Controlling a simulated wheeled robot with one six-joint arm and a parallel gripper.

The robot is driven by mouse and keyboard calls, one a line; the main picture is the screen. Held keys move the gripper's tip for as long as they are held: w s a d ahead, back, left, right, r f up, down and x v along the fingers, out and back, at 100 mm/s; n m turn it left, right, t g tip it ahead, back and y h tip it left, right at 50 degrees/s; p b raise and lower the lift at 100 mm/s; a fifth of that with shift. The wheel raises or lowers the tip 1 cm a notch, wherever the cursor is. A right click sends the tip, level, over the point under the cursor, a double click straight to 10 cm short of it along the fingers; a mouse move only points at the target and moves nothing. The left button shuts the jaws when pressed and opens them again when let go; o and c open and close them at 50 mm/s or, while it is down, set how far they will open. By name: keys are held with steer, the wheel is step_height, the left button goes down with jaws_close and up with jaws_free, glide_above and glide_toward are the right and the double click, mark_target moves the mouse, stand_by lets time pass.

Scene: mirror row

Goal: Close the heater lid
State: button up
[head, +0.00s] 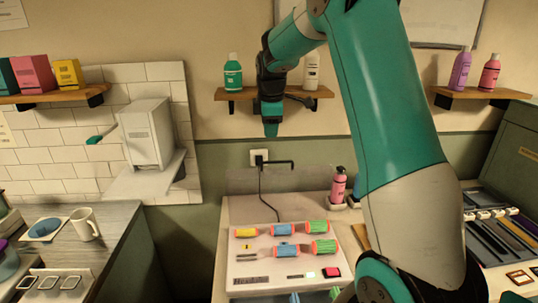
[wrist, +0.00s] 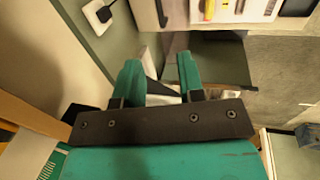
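The heater (head: 245,272) is a pale, flat unit on the counter in the head view, with several coloured rollers on it. A pale grey, see-through-looking panel (head: 300,183) stands upright behind it with a black bar handle (head: 280,163) at its top; it appears to be the raised lid. My gripper (head: 270,133) points down in front of the wall, above and slightly left of the handle, apart from it. In the wrist view my gripper (wrist: 160,66) has its two teal fingers apart with nothing held. Part of the heater surface (wrist: 262,8) shows at the top edge.
A wall outlet (head: 257,155) with a black plug and cord is below my gripper. A wall shelf (head: 240,95) with bottles is just behind it. A pink bottle (head: 338,186) stands right of the panel. A white dispenser (head: 150,135) is to the left.

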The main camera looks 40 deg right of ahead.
steer(key=p, duration=0.3)
glide_above(269, 171)
steer(key=x, duration=0.3)
steer(key=s+a+x, duration=0.1)
steer(key=x, duration=0.3)
steer(key=s+x, duration=0.1)
steer(key=x, duration=0.3)
steer(key=shift+s+a+f, duration=0.1)
steer(key=shift+a+f, duration=0.2)
steer(key=shift+f, duration=0.1)
jaws_close()
